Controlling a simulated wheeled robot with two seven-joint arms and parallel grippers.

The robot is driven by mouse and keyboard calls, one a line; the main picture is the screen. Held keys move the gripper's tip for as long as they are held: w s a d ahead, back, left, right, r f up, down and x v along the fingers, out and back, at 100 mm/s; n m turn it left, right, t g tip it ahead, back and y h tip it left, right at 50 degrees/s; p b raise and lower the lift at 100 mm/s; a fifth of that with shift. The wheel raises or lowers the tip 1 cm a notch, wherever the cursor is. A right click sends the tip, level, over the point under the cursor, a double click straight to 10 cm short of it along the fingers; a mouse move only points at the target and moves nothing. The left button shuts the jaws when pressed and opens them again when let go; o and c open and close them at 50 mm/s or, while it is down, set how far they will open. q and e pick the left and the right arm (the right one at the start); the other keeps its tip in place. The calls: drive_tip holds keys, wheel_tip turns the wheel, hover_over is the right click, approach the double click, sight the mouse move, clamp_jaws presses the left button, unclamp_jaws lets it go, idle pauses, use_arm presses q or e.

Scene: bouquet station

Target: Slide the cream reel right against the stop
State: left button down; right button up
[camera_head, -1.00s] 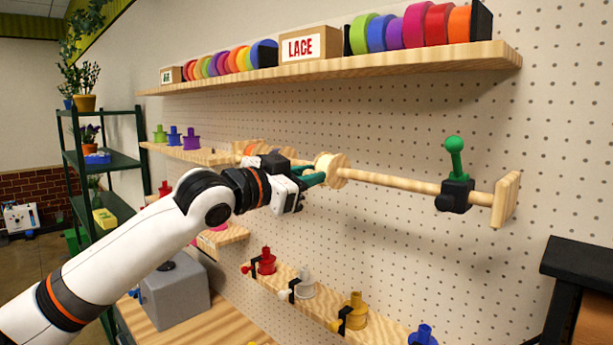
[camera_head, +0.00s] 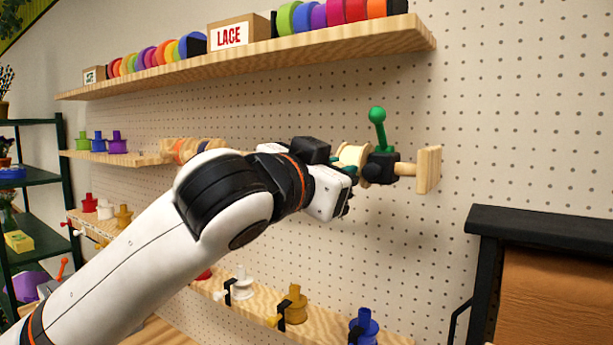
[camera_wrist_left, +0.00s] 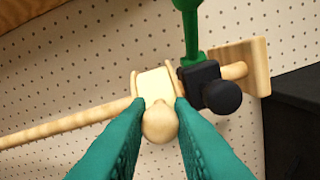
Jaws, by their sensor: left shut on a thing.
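The cream reel (camera_head: 352,154) sits on the horizontal wooden rod (camera_head: 405,169) and is partly hidden by my left gripper in the head view. My left gripper (camera_head: 343,167) is shut on it. In the left wrist view, its green fingers (camera_wrist_left: 160,108) are on either side of the reel (camera_wrist_left: 155,82) and a round wooden knob. The stop, a black block (camera_head: 380,168) with a green upright handle (camera_head: 377,118), is immediately right of the reel. In the left wrist view the stop (camera_wrist_left: 202,84) looks touching or nearly touching the reel's right flange; I cannot tell which.
A wooden end plate (camera_head: 429,169) closes the rod right of the stop. A shelf (camera_head: 290,59) with ribbon rolls and a LACE box (camera_head: 238,33) is above. A lower shelf (camera_head: 263,311) holds several coloured spools. A black-framed cabinet (camera_head: 540,235) stands at right.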

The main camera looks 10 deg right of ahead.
use_arm(q)
drive_tip(key=shift+s+d, duration=0.25)
drive_tip(key=c, duration=1.3)
unclamp_jaws()
drive_tip(key=shift+a, duration=0.1)
drive_tip(key=shift+w+f, duration=0.1)
